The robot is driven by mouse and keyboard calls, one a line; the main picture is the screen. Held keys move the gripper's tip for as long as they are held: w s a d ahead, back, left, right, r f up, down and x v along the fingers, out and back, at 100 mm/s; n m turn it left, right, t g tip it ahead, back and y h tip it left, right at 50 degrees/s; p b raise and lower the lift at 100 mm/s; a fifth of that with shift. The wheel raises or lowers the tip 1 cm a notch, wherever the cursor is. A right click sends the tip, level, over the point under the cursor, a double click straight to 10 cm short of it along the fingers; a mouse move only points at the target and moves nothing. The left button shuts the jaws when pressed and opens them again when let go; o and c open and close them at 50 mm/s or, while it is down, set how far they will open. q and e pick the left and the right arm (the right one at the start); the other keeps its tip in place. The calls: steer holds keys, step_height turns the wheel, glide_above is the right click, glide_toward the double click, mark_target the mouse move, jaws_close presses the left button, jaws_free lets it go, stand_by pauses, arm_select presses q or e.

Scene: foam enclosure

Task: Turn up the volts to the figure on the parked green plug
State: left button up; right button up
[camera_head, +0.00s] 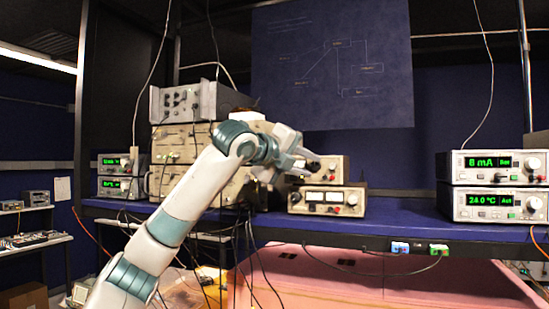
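The parked green plug (439,249) sits at the bench's front edge, beside a blue plug (400,247); any figure on it is too small to read. Two beige power units are stacked at mid-bench. The lower unit (327,201) has two analog meters and a red knob or terminal. The upper unit (330,168) is partly covered by my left gripper (316,163). Its fingers look apart, in front of the upper unit's left part; contact cannot be told. I see nothing held. My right gripper is out of view.
At the right, two stacked digital units read 8 mA (497,166) and 24.0 °C (500,205). Two more green-display units (113,160) stand at the left. A grey instrument (187,101) tops a stack behind my arm. Cables hang around. The bench between centre and right is clear.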

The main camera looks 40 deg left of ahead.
arm_select(q)
steer(key=s+r+b, duration=0.3)
steer(key=s+b, duration=0.3)
steer(key=s, duration=0.9)
steer(key=shift+s, duration=0.4)
steer(key=shift+f, duration=0.1)
